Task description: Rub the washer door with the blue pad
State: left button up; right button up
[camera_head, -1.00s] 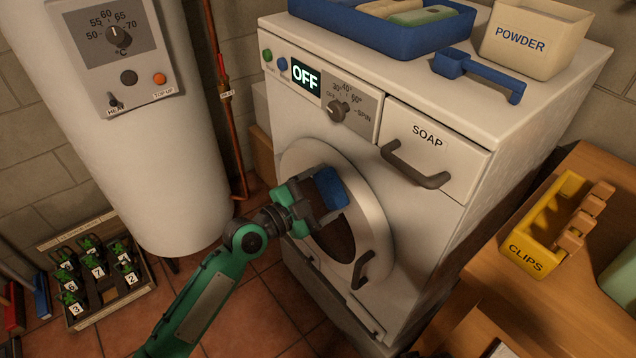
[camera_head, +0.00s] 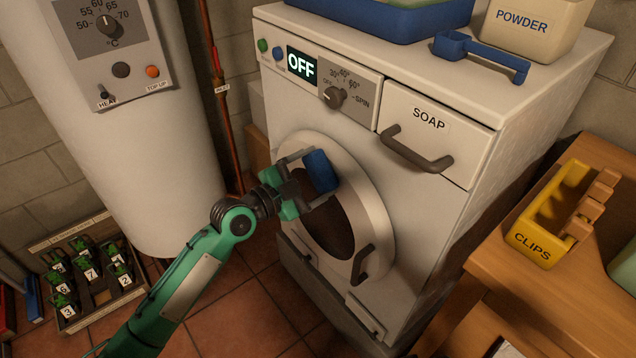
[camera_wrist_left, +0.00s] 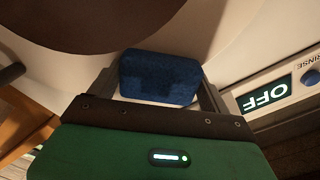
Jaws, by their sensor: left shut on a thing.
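The blue pad (camera_head: 321,171) is held between the fingers of my left gripper (camera_head: 312,180), in front of the upper part of the washer door. The pad also shows in the left wrist view (camera_wrist_left: 160,78), between the two fingers. The washer door (camera_head: 368,190) is a round white ring with a dark middle and a dark handle at its lower right; it looks closed. The pad is at or very near the ring; I cannot tell whether it touches. The dark middle of the door shows at the top left of the wrist view (camera_wrist_left: 75,22). My right gripper is not in view.
The washer's display (camera_head: 301,66) reads OFF. The soap drawer handle (camera_head: 416,150) juts out to the right above the door. A white boiler (camera_head: 150,180) stands at left, beside a copper pipe. A wooden table with a yellow clips box (camera_head: 533,247) is at right.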

pick_arm(q)
jog(key=shift+w+a, duration=0.1)
jog(key=shift+s+a+f, duration=0.1)
jog(key=shift+s+a, duration=0.15)
jog(key=shift+a, duration=0.25)
jog(key=shift+b+v, duration=0.5)
jog(key=shift+v, duration=1.8)
jog(key=shift+s, duration=0.15)
jog(key=b+v, duration=0.1)
jog(key=v, duration=0.1)
jog(key=shift+s+a, duration=0.25)
jog(key=shift+a, duration=0.1)
jog(key=shift+d, duration=0.1)
jog(key=shift+x, duration=3.25)
